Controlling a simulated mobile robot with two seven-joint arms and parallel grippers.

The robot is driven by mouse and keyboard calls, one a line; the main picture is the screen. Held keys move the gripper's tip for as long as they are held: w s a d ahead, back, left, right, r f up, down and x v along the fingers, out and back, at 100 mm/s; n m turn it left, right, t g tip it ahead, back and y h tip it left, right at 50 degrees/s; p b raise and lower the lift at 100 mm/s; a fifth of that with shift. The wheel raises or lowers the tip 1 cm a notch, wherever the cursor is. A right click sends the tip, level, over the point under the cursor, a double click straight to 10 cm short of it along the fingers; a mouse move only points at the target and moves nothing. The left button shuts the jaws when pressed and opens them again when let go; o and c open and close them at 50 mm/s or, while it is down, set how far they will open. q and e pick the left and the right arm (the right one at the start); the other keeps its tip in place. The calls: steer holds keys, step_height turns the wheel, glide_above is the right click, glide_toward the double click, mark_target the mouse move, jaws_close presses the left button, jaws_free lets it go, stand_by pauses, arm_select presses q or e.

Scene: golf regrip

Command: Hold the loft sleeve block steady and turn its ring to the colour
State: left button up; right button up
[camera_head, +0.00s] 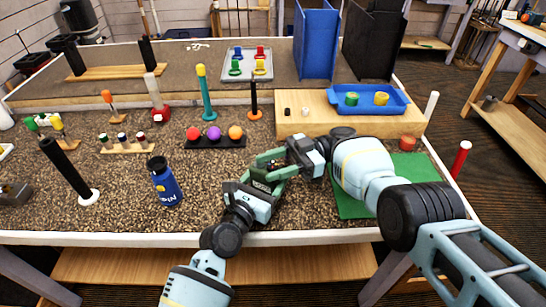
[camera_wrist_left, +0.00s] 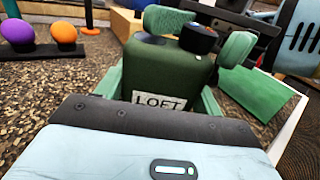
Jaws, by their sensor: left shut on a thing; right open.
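The loft sleeve block (camera_wrist_left: 165,68) is a dark green box with a white LOFT label, centred in the left wrist view. My left gripper (camera_head: 262,187) is shut on it, just above the table. In the left wrist view, the black ring (camera_wrist_left: 198,39) sits on top of the block, with a small orange mark on it. A small white mark shows on the block just below the ring. My right gripper (camera_head: 277,166) comes in from the right and is open. Its two green fingers stand on either side of the ring; contact is unclear. In the head view the fingers mostly hide the block.
A rack with purple, red and orange balls (camera_head: 211,138) stands behind left. A blue bottle (camera_head: 165,183) stands to the left. A wooden riser (camera_head: 330,122) with a blue tray (camera_head: 370,99) is behind right. A green mat (camera_head: 350,203) lies under my right arm.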

steer(key=shift+r, duration=0.1)
steer(key=shift+r, duration=4.85)
steer(key=m, duration=0.2)
steer(key=d+f+m, duration=0.1)
steer(key=m, duration=0.2)
steer(key=shift+w+d+f+t, duration=0.15)
steer(key=shift+d+f+t, duration=0.05)
steer(key=shift+t, duration=0.1)
steer(key=d+f+m, duration=0.1)
steer(key=m, duration=0.5)
steer(key=m+t+y, duration=0.1)
steer(key=m+t, duration=0.3)
steer(key=m, duration=2.3)
glide_toward(279, 168)
steer(key=shift+w+a+r, duration=0.1)
steer(key=shift+w+a, duration=0.05)
steer(key=shift+a, duration=0.2)
steer(key=shift+w+a+r, duration=0.15)
steer(key=shift+a, duration=0.2)
